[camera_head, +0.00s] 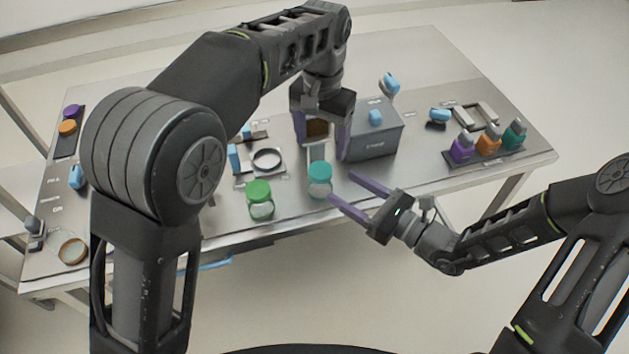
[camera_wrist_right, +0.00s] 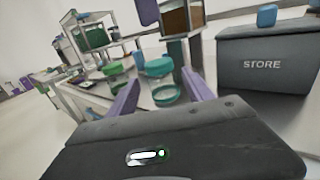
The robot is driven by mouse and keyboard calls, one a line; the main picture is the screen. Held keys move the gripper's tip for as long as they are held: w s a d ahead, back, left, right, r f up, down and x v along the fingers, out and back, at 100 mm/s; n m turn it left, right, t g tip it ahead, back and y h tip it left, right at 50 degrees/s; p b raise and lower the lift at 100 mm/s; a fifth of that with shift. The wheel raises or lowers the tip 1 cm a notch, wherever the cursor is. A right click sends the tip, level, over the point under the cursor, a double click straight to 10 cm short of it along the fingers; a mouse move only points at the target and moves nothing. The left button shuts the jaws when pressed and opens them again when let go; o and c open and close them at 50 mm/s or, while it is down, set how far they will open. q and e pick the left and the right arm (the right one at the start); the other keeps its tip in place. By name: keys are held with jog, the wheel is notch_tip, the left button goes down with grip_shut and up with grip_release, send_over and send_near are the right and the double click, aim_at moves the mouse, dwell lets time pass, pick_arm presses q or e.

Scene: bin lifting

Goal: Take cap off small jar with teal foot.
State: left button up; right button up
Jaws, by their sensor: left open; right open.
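The small jar (camera_head: 320,189) with a teal cap (camera_head: 320,170) stands upright near the table's front edge, just beyond my right gripper. Its clear body and teal foot (camera_wrist_right: 167,98) show in the right wrist view. My right gripper (camera_head: 341,187) is open and low. Its purple fingertips point at the jar, one toward each side, and nothing is clamped. My left gripper (camera_head: 321,147) is open and points down, above and behind the teal-capped jar. One of its purple fingers shows at the top of the right wrist view.
A green-capped jar (camera_head: 260,200) stands just left of the teal-capped one. A grey box (camera_head: 374,143) marked STORE stands behind and right. Purple, orange and teal-green bottles (camera_head: 488,140) stand at the far right. A ring fixture (camera_head: 267,160) lies to the left.

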aim_at(321, 172)
jog(key=shift+a, duration=0.1)
jog(key=shift+w+a, duration=0.15)
jog(key=shift+a, duration=0.05)
jog(key=shift+x, duration=3.6)
jog(key=shift+c, duration=0.2)
jog(key=shift+d, duration=0.1)
grip_shut()
